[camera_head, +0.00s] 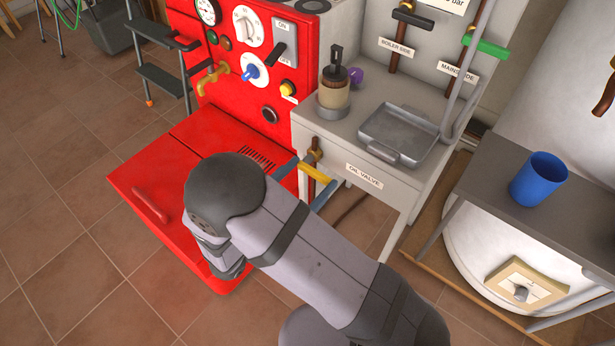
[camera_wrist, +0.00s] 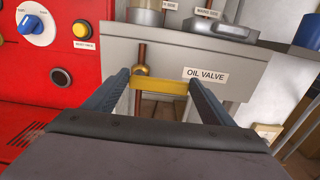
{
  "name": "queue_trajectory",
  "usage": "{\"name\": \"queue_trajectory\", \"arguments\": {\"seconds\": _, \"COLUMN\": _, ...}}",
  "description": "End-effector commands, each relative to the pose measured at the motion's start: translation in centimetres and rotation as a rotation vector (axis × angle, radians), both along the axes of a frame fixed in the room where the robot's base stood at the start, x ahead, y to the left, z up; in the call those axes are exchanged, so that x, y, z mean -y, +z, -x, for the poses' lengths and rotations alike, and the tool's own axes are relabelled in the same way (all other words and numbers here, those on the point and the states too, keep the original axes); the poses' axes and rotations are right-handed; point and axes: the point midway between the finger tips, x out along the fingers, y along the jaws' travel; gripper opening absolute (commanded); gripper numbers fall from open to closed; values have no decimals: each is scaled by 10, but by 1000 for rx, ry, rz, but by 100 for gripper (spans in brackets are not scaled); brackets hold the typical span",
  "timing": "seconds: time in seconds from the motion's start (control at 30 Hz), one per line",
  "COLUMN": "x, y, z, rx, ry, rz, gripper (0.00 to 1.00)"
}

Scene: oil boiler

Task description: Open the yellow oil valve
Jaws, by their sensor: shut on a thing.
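The yellow oil valve handle (camera_wrist: 165,86) sits on a vertical copper pipe (camera_wrist: 140,55) at the front of the grey bench, beside the "OIL VALVE" label (camera_wrist: 206,75). The handle lies crosswise to the pipe, nearly level in the wrist view. My gripper (camera_wrist: 160,79) is shut on the handle, with one dark finger at each end of it. In the head view the yellow handle (camera_head: 316,173) shows beyond my arm, between the two bluish fingers. My wrist and forearm hide part of the gripper there.
The red boiler (camera_head: 250,60) stands left of the valve, its red door (camera_head: 150,185) lowered in front. A metal tray (camera_head: 400,130) and an oil-filled bottle (camera_head: 334,92) stand on the bench above. A blue cup (camera_head: 538,180) stands on a grey table at right.

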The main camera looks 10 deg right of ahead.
Motion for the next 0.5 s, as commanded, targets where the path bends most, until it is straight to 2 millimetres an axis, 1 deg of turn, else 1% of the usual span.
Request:
{"name": "queue_trajectory", "arguments": {"seconds": 0.27, "x": 0, "y": 5, "z": 0, "rx": -36, "ry": -1, "rz": 36, "gripper": 37}}
{"name": "queue_trajectory", "arguments": {"seconds": 0.5, "x": -2, "y": 13, "z": -1, "rx": -138, "ry": -2, "rz": 138, "gripper": 37}}
